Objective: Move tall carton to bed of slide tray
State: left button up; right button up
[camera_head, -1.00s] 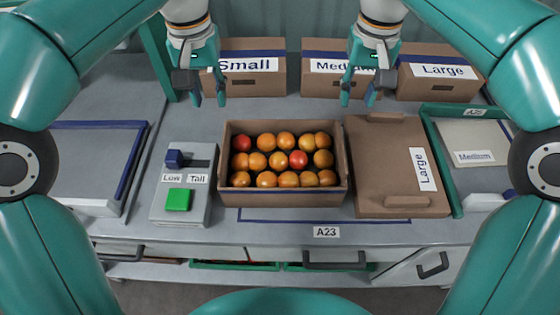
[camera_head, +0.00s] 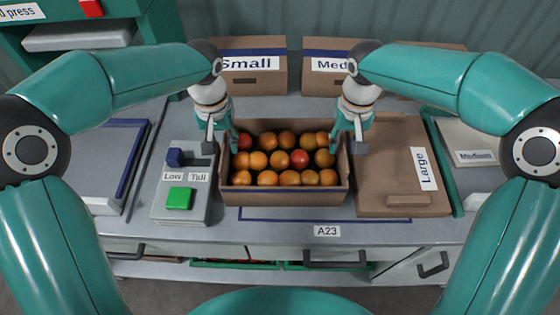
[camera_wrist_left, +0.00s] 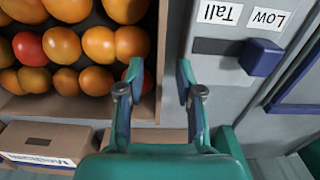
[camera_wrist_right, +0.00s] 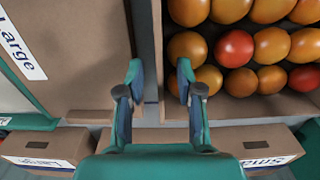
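An open brown carton (camera_head: 285,199) filled with red and orange tomatoes stands upright in the middle of the bench. My left gripper (camera_head: 221,146) is open at the carton's left wall, one finger outside and one inside. In the left wrist view the wall (camera_wrist_left: 160,45) passes between the apart fingers. My right gripper (camera_head: 348,143) is open in the same way at the right wall (camera_wrist_right: 157,45). Whether the fingers touch the wall I cannot tell. A blue-edged tray (camera_head: 136,160) lies at the left and a green-edged one (camera_head: 438,150) at the right; which is the slide tray is unclear.
A control box (camera_head: 205,203) with a blue Low/Tall slider and green button stands left of the carton. A flat brown lid marked Large (camera_head: 385,165) lies close on the right. Small (camera_head: 255,87) and Medium (camera_head: 312,87) boxes stand behind.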

pick_arm(q)
jog(key=shift+f, duration=0.5)
pick_arm(e)
jog(key=shift+f, duration=0.5)
pick_arm(q)
jog(key=c, duration=0.7)
pick_arm(e)
jog(key=c, duration=0.7)
pick_arm(q)
jog(key=shift+r, duration=0.1)
